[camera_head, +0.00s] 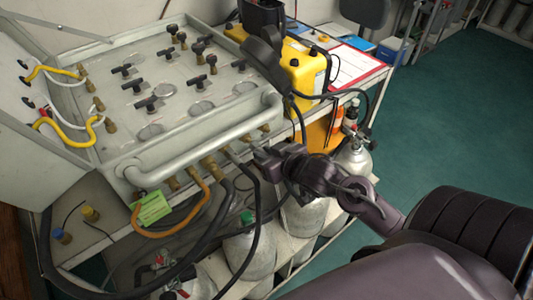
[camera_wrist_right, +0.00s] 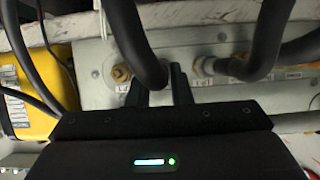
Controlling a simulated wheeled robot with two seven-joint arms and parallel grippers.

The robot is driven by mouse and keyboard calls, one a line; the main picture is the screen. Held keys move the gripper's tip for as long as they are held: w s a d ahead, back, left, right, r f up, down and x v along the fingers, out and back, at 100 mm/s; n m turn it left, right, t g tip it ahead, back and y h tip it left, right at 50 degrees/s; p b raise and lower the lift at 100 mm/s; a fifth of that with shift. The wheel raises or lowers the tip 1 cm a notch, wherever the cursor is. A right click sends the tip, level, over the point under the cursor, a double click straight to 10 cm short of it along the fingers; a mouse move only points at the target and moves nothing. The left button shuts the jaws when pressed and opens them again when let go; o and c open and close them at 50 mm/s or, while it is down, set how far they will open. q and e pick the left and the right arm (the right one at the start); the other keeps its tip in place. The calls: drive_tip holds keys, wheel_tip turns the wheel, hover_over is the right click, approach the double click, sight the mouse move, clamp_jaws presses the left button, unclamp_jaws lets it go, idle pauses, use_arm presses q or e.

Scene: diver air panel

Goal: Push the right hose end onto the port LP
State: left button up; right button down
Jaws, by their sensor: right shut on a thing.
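My right gripper (camera_head: 262,155) is at the front face of the air panel (camera_head: 195,150), near its right end. It is shut on the end of a black hose (camera_wrist_right: 152,62), with a finger on each side of the pale metal end (camera_wrist_right: 158,97). The hose hangs down from the gripper in the head view. A bare brass port (camera_wrist_right: 121,73) shows just left of the gripper in the wrist view. The labels are too small to read, so I cannot tell which port is LP. Whether the hose end touches a port is hidden. My left gripper is not in view.
A neighbouring black hose (camera_wrist_right: 265,55) sits on a fitting close beside the gripper. An orange hose (camera_head: 190,215) and a green tag (camera_head: 151,208) hang further left. A yellow case (camera_head: 302,72) stands behind the panel's right end. Gas cylinders (camera_head: 250,250) stand below.

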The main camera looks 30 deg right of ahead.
drive_tip(key=shift+w, duration=0.85)
drive_tip(key=shift+w+r, duration=0.15)
drive_tip(key=shift+r, duration=0.15)
idle(0.6)
drive_tip(key=c, duration=1.6)
unclamp_jaws()
drive_tip(key=o, duration=0.4)
drive_tip(key=shift+w+a+f, duration=0.1)
drive_tip(key=shift+w+f, duration=0.15)
drive_tip(key=shift+w, duration=0.05)
drive_tip(key=shift+c, duration=0.2)
drive_tip(key=v, duration=0.8)
